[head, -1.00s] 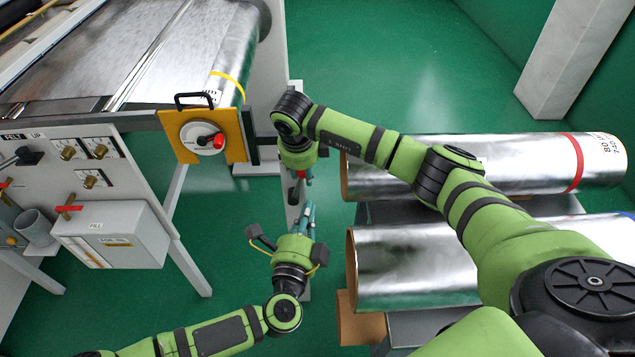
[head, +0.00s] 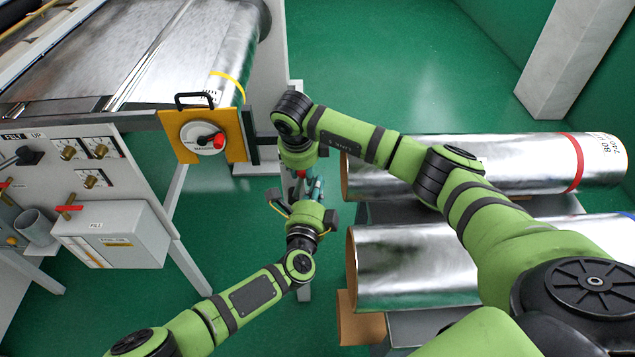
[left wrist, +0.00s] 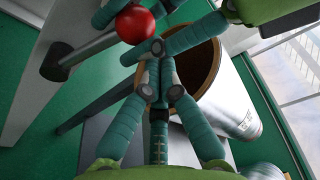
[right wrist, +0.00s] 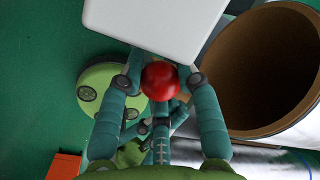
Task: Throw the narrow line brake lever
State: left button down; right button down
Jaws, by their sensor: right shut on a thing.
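In the head view my right gripper (head: 301,172) mostly hides the knob. My left gripper (head: 317,186) is just below and beside it. In the left wrist view my left gripper's fingertips (left wrist: 160,88) are close together with nothing seen between them, close to my right gripper's fingers.
Two foil rolls (head: 430,262) with open brown cores lie on grey stands at the right. A yellow panel (head: 174,150) with a red-tipped dial is on the machine at the left. A grey FILL box (head: 125,235) stands below gauges. Green floor is clear at the back.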

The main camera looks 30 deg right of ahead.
pick_arm(q)
jog(key=shift+w+d, duration=0.2)
jog(key=shift+w, duration=0.15)
pick_arm(e)
jog(key=shift+a, duration=0.25)
pick_arm(q)
jog(key=shift+r, duration=0.1)
pick_arm(e)
jog(key=shift+f, duration=0.1)
